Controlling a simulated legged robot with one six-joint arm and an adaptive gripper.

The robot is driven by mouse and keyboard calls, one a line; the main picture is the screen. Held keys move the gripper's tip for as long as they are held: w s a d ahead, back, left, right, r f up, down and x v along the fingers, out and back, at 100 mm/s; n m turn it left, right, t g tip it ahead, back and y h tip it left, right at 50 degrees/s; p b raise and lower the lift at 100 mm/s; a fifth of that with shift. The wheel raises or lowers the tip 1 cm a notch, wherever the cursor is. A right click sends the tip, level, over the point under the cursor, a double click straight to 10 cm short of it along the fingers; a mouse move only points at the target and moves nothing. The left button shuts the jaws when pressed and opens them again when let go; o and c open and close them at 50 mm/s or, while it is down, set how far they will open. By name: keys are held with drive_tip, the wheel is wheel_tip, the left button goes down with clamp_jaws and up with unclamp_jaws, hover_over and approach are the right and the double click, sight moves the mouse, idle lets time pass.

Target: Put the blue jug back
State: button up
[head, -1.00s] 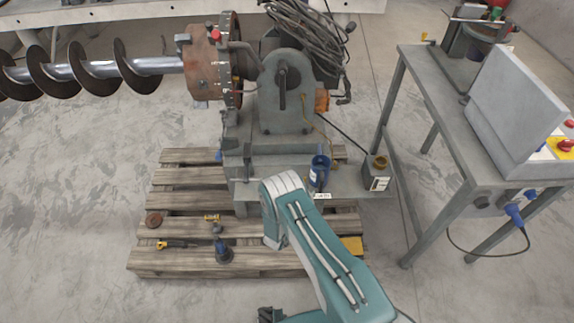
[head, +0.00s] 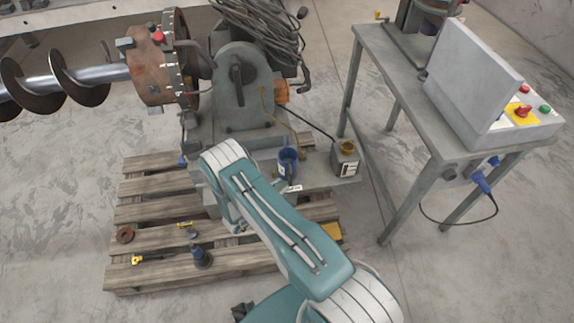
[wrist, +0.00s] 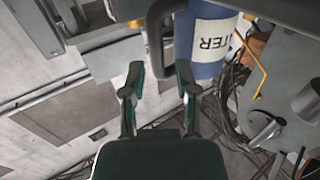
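The blue jug (head: 288,164) stands upright on the grey machine's low shelf, beyond my arm in the head view. In the wrist view the jug (wrist: 203,68) fills the upper middle, with a white label reading "TER" upside down and a dark handle (wrist: 155,38) on its left. My gripper (wrist: 160,72) is open and empty, with its two dark fingers apart. The handle's lower end appears between or just beyond the fingertips; I cannot tell whether they touch. My gripper is hidden or unclear in the head view.
A wooden pallet (head: 150,210) holds small tools. A metal table (head: 395,90) with a control box stands at right. A cable bundle (head: 262,30) hangs above the machine.

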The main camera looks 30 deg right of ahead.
sight(291, 179)
drive_tip(key=x, duration=0.5)
drive_tip(key=shift+s, duration=0.15)
clamp_jaws()
